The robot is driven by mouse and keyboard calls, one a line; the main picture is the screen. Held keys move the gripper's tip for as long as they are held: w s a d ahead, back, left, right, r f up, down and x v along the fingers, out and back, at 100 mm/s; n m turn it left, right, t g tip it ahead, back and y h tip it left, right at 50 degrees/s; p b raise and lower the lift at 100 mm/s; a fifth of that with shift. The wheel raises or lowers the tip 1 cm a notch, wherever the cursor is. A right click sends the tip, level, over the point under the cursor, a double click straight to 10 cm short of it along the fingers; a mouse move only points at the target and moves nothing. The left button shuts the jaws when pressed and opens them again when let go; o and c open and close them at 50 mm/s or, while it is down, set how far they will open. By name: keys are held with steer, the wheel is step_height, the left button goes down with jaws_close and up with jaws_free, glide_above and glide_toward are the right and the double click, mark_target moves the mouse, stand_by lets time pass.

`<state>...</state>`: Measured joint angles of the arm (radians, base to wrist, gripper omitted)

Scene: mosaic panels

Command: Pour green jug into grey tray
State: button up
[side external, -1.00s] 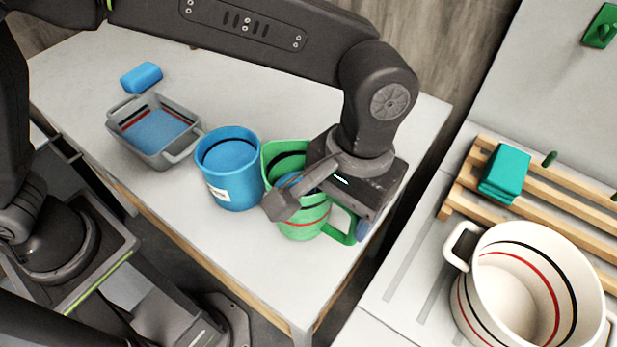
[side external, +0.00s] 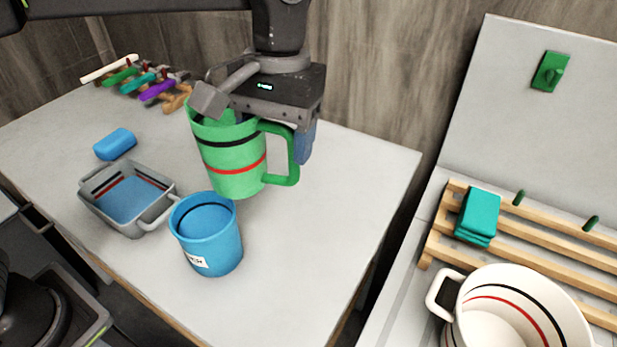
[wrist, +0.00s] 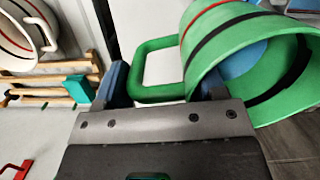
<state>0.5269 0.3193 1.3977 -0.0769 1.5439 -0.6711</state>
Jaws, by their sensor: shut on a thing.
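The green jug (side external: 232,160) has black and red bands and a handle on its right. It looks upright, or nearly so, and appears raised off the table, behind and right of the blue cup in the side view. My gripper (wrist: 165,90) is shut on the jug at its handle side, one blue fingertip beyond the handle and the other at the jug's rim. The wrist view looks into the jug's mouth (wrist: 280,98), where a blue surface shows. The grey tray (side external: 160,208) stands on the table to the left, with a blue surface inside.
A blue cup (side external: 212,250) with a white label stands close right of the tray. A blue block (side external: 115,144) lies behind the tray. Several coloured items are at the far left. A white pot (side external: 530,290) and teal cloth (side external: 478,215) sit right, across a gap.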

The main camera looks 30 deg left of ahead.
steer(key=w+a+n, duration=0.2)
steer(key=a, duration=0.6)
steer(key=w+a+n, duration=0.2)
steer(key=a, duration=0.7)
step_height(320, 180, down, 11)
steer(key=shift+s+d+m+h, duration=0.15)
steer(key=shift+d+m+h, duration=0.15)
steer(key=shift+h, duration=0.1)
steer(key=shift+a, duration=0.1)
steer(key=s+a+r+t+h, duration=0.2)
steer(key=s+a+t+h, duration=0.1)
steer(key=a+h, duration=0.3)
steer(key=s+a+r+m+t+h, duration=0.1)
steer(key=s+a+r+t+h, duration=0.1)
steer(key=a+h, duration=0.5)
steer(key=shift+s+a+t+h, duration=0.3)
steer(key=shift+s+t+h, duration=0.35)
steer(key=shift+s, duration=0.2)
stand_by(2.6)
